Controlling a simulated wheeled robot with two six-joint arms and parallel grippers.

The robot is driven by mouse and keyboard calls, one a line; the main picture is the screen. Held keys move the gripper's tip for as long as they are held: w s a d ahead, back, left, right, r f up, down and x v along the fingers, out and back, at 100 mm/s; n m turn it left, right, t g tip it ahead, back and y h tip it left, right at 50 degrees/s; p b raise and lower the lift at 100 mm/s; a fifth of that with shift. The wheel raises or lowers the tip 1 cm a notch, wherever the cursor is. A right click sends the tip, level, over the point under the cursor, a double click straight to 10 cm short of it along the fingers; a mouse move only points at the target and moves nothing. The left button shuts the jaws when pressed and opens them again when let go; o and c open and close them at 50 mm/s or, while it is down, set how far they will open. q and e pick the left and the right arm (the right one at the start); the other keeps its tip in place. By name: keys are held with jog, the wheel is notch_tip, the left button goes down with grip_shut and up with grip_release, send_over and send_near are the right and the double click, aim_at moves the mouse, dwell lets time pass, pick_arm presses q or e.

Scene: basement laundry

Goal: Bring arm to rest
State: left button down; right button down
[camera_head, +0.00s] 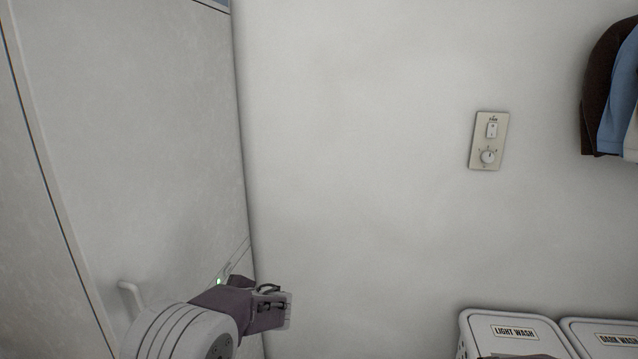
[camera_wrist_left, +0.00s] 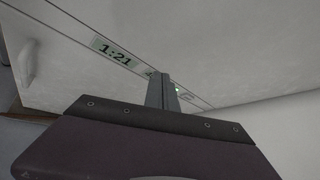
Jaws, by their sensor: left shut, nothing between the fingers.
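My left arm (camera_head: 180,335) comes in at the bottom left of the head view. Its gripper (camera_head: 284,308) is beside the right edge of a pale appliance (camera_head: 130,130). In the left wrist view the fingers (camera_wrist_left: 161,92) are together and empty, in front of the appliance's panel with a display (camera_wrist_left: 115,52) reading 1:21 and a green light (camera_wrist_left: 178,89). I cannot tell whether the fingers touch the panel.
A wall plate (camera_head: 488,140) with a switch and dial is at right. Below are a LIGHT WASH hamper (camera_head: 515,345) and a DARK WASH hamper (camera_head: 605,345). Clothes (camera_head: 610,90) hang at upper right. A handle (camera_head: 131,297) sticks out by my arm.

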pick_arm(q)
jog(key=s+a+f+n+g+h, duration=0.2)
jog(key=s+f+n+g, duration=0.15)
jog(key=s, duration=0.55)
jog(key=s+a+f+n+g+h, duration=0.1)
jog(key=s+f+n+g+h, duration=0.2)
jog(key=s, duration=0.5)
jog(key=s+d+f+n+h, duration=0.5)
jog(key=s+d+f+n, duration=0.2)
jog(key=s+d+n, duration=0.4)
notch_tip(320, 180, up, 20)
jog(key=p, duration=2)
jog(key=shift+w+h, duration=0.2)
jog(key=shift+h, duration=0.2)
jog(key=shift+d+f, duration=0.1)
jog(key=shift+f, duration=0.05)
